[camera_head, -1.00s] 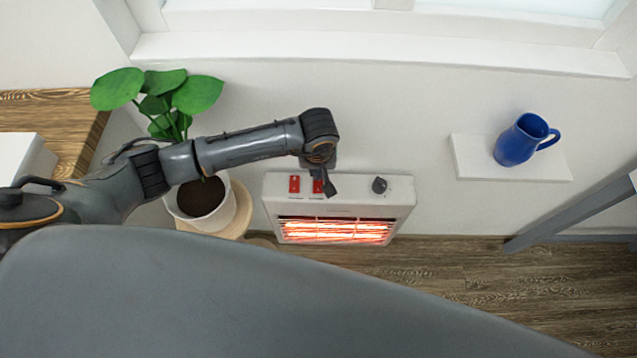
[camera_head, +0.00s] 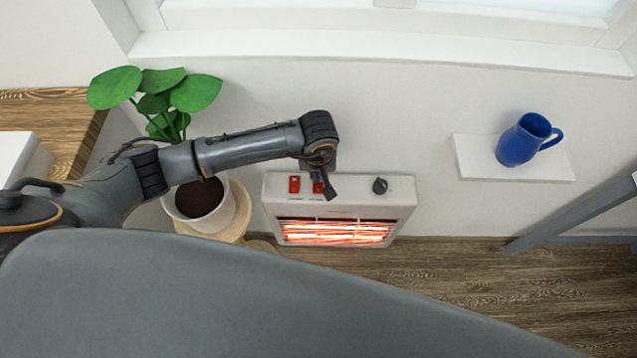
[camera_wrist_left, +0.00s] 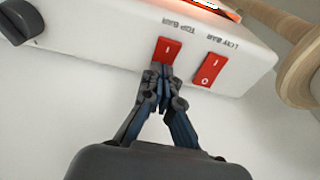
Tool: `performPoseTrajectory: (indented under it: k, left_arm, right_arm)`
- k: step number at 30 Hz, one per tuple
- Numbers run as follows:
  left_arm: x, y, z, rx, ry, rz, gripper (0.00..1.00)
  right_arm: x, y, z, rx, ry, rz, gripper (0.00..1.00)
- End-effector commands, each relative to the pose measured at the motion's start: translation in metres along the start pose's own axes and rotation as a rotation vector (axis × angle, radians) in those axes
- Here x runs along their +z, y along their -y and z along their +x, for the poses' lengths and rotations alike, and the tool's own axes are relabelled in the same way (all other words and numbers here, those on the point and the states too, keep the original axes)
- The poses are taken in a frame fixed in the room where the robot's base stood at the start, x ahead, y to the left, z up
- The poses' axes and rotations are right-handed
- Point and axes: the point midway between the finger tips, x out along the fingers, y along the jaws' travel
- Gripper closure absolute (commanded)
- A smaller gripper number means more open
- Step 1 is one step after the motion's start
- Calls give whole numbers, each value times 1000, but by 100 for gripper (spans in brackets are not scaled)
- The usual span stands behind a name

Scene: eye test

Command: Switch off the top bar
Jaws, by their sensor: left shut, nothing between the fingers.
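A white heater (camera_head: 345,190) stands against the wall, its front grille glowing orange-red; I cannot tell how many bars glow. Its top carries two red rocker switches and a dark knob (camera_head: 380,186). The wrist view shows the switch labelled TOP BAR (camera_wrist_left: 168,50) beside the one labelled LOW BAR (camera_wrist_left: 208,69), which shows its I and O marks. My left gripper (camera_wrist_left: 161,80) is shut and empty, its fingertips at the near end of the TOP BAR switch, covering that end. I cannot tell whether they press it. In the head view the left gripper (camera_head: 329,190) covers part of that switch. My right gripper is not in view.
A potted plant (camera_head: 203,200) stands on a round wooden stool (camera_head: 238,218) left of the heater, under my left arm. A blue jug (camera_head: 522,141) stands on a white wall shelf (camera_head: 475,168) at right. A window sill (camera_head: 380,48) runs above. The floor right of the heater is clear.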

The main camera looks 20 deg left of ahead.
Motion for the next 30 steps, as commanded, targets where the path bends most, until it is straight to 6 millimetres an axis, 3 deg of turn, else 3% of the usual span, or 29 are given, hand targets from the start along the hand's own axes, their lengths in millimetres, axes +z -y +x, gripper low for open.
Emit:
performPoseTrajectory:
  k: [11, 24, 30]
  left_arm:
    - [-6, 0, -33, 0, -2, -1, 100]
    - [-10, 0, -66, 0, -1, 0, 100]
    - [-10, 0, -66, -1, -1, 0, 100]
  right_arm:
    - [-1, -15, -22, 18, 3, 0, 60]
    - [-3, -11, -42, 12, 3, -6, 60]
    - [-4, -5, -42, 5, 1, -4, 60]
